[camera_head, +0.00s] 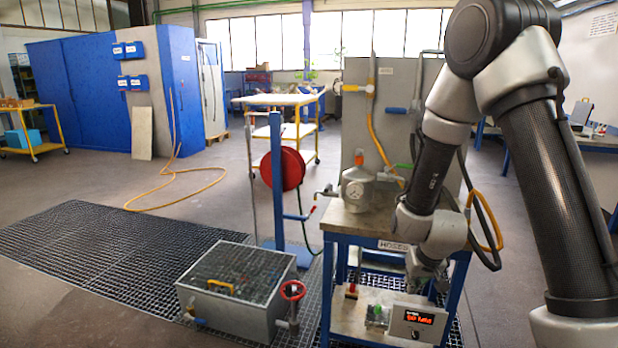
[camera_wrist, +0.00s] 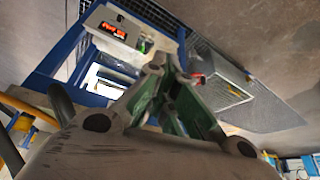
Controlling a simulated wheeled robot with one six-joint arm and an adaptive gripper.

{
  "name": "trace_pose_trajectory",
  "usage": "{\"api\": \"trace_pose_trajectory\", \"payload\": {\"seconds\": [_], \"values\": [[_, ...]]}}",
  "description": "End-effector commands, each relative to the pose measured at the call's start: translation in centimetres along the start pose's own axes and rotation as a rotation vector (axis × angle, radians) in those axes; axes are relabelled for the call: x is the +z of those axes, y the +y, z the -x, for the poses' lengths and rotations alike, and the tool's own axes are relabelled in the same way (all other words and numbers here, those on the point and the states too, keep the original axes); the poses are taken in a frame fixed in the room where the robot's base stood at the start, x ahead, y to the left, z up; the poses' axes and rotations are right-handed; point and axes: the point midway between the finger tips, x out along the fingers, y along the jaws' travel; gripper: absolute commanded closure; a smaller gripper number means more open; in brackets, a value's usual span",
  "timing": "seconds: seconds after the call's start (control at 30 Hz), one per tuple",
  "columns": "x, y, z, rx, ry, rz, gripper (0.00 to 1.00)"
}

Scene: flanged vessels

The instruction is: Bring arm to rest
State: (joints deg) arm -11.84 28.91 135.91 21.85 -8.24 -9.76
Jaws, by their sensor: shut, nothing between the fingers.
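My arm reaches down from the upper right in the head view, bent at the elbow. Its wrist hangs in front of the small blue-framed stand (camera_head: 385,235), just right of the flanged metal vessel (camera_head: 357,188). My gripper (camera_head: 437,283) points down there and is only partly visible against the stand. In the wrist view my gripper (camera_wrist: 166,82) is shut, with nothing seen between its green-sided fingers. The arm is not seen holding anything.
A box with a red digital display (camera_head: 411,322) sits on the stand's lower shelf. A metal tank (camera_head: 238,290) with a red handwheel stands on the floor grating to the left. A red hose reel (camera_head: 283,169) stands behind. Open floor lies further left.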

Motion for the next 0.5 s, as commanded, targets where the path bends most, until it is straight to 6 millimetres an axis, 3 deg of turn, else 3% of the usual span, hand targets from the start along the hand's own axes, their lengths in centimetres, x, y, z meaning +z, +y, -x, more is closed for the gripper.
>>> {"api": "trace_pose_trajectory", "payload": {"seconds": [0.1, 0.17, 0.37, 0.5], "values": [[4.2, -0.5, 0.6, -0.027, -0.171, 0.012, 1.0], [5.6, -0.7, 2.2, -0.043, -0.246, 0.022, 1.0], [7.8, -0.1, 9.7, -0.071, -0.392, 0.049, 1.0], [8.6, 1.2, 15.8, -0.068, -0.432, 0.064, 1.0]]}}
